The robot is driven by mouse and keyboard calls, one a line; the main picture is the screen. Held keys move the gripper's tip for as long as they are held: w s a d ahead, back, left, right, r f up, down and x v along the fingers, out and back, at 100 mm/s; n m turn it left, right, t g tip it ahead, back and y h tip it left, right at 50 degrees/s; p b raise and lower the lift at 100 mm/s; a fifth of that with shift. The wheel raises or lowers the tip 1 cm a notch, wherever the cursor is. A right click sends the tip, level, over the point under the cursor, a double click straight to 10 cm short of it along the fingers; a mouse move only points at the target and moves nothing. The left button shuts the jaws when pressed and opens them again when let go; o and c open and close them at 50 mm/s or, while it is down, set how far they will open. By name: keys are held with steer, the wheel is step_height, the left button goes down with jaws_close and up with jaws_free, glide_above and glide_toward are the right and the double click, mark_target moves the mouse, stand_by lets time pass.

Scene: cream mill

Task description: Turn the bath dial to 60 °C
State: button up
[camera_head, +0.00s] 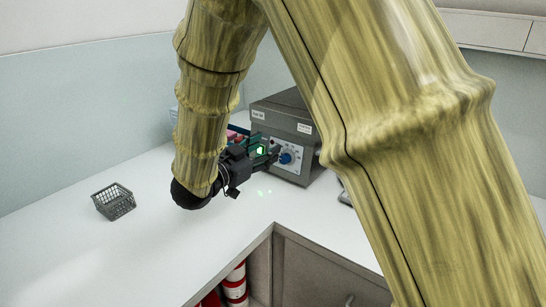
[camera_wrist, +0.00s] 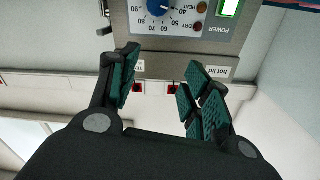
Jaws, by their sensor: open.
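The bath (camera_head: 285,118) is a dark grey box on the counter with a pale front panel. Its blue dial (camera_head: 286,158) shows just right of my gripper (camera_head: 266,154). In the wrist view the dial (camera_wrist: 158,6) is cut by the top edge, and its printed numbers appear upside down, with 60 below it. I cannot tell the dial's setting. My gripper (camera_wrist: 162,72) is open and empty, its green-padded fingers apart in front of the panel, not around the dial in that view.
A lit green power switch (camera_wrist: 229,7) and HEAT and DRY lamps sit beside the dial. A "hot lid" label (camera_wrist: 219,72) is on the bath. A grey wire basket (camera_head: 114,203) stands on the left of the white counter (camera_head: 190,250). Red-and-white items (camera_head: 235,285) are below the counter.

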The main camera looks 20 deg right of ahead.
mark_target(283, 161)
step_height(283, 161, down, 7)
steer(key=shift+s+f, duration=0.15)
steer(key=shift+f, duration=0.05)
steer(key=p+x, duration=0.1)
steer(key=x, duration=0.4)
steer(key=shift+d+r, duration=0.15)
steer(key=shift+r, duration=0.05)
steer(key=shift+w+d+r, duration=0.1)
steer(key=shift+w+d, duration=0.2)
steer(key=shift+d, duration=0.2)
steer(key=shift+w+d, duration=0.3)
steer(key=shift+d, duration=0.1)
steer(key=c, duration=1)
